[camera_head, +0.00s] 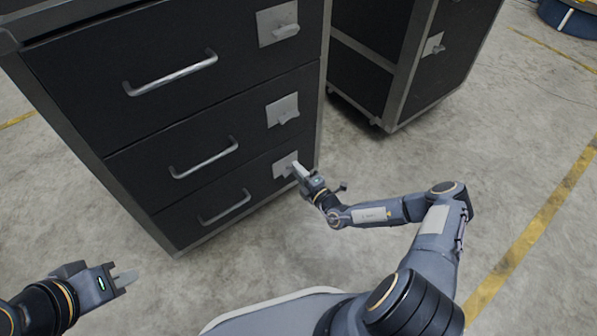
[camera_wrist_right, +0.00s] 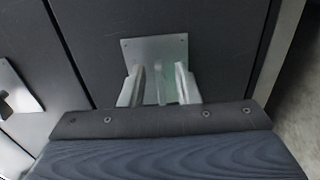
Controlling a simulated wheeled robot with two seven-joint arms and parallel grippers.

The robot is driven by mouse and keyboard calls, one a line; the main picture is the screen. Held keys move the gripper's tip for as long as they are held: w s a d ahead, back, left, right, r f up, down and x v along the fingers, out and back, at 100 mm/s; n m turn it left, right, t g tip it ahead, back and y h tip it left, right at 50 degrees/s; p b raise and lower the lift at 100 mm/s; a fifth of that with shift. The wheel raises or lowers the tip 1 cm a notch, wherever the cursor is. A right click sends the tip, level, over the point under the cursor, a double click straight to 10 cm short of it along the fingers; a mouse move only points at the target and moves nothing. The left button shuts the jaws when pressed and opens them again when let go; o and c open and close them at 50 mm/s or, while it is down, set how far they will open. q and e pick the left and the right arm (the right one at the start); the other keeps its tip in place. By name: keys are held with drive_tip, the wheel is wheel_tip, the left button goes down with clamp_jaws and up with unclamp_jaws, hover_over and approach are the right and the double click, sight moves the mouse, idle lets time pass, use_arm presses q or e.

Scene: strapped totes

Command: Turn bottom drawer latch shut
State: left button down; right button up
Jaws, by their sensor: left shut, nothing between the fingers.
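The bottom drawer (camera_head: 220,208) is closed in the black cabinet, with a grey bar handle (camera_head: 225,207). Its latch plate (camera_head: 284,165) is at the drawer's right end and also fills the middle of the right wrist view (camera_wrist_right: 155,50). The latch lever (camera_wrist_right: 160,84) stands between the two fingers of my right gripper (camera_wrist_right: 159,86). The fingers are apart with a gap on each side of the lever, so the gripper is open around it. In the head view the right gripper (camera_head: 299,171) partly hides this latch. My left gripper (camera_head: 125,279) is shut and empty, low at the left, away from the cabinet.
The middle drawer's latch (camera_head: 283,110) and handle (camera_head: 204,158) are above, then the top drawer's latch (camera_head: 278,23) and handle (camera_head: 171,75). A second dark cabinet (camera_head: 400,60) stands behind to the right. The concrete floor (camera_head: 400,160) right of the cabinet is clear.

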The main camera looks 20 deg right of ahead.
drive_tip(key=p+v, duration=0.2)
drive_tip(key=v, duration=0.5)
drive_tip(key=shift+s, duration=0.3)
drive_tip(key=shift+d, duration=0.1)
drive_tip(key=s+a+r+n+g+y, duration=0.2)
drive_tip(key=s+r+n+g+y, duration=0.15)
drive_tip(key=r+n, duration=0.55)
drive_tip(key=s+a+r+n+g+y, duration=0.2)
drive_tip(key=r+n+g, duration=0.3)
drive_tip(key=r+n, duration=0.4)
drive_tip(key=s+a+r+n+g+y, duration=0.25)
drive_tip(key=r+n+g, duration=0.35)
drive_tip(key=n, duration=0.5)
drive_tip(key=s+d+r+n+t+h, duration=0.25)
drive_tip(key=s+r+n+h, duration=0.3)
drive_tip(key=s+n, duration=0.45)
drive_tip(key=s+d+r+n+t+h, duration=0.1)
drive_tip(key=s+d+r+n+h, duration=0.3)
drive_tip(key=s+r+n, duration=0.45)
wheel_tip(320, 180, up, 31)
drive_tip(key=s+a+n+p, duration=0.1)
drive_tip(key=p, duration=3.2)
drive_tip(key=shift+s+h, duration=0.2)
drive_tip(key=shift+h, duration=0.25)
